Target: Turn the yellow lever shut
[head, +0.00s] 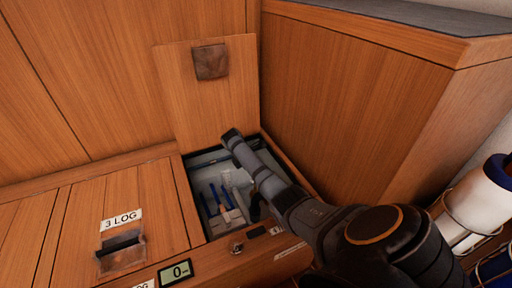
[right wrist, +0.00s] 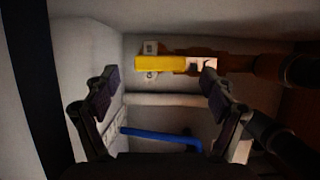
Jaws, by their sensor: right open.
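The yellow lever (right wrist: 160,63) shows in the right wrist view, lying level across the picture, its right end at a pale metal fitting on a copper-brown pipe (right wrist: 238,63). My right gripper (right wrist: 160,84) is open, its fingers apart on either side of the lever's span. The left fingertip is clear of the lever; the right one overlaps the fitting in the picture, and I cannot tell whether it touches. In the head view my right arm reaches into an open locker (head: 207,158) in the wooden bench. The lever cannot be made out there. My left gripper is not in view.
A raised wooden lid (head: 215,105) stands behind the locker. Blue pipes (head: 214,195) run inside it, and a blue pipe (right wrist: 160,138) and a pale pipe (right wrist: 165,100) lie below the lever. A wooden cabinet (head: 350,100) stands close on the right.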

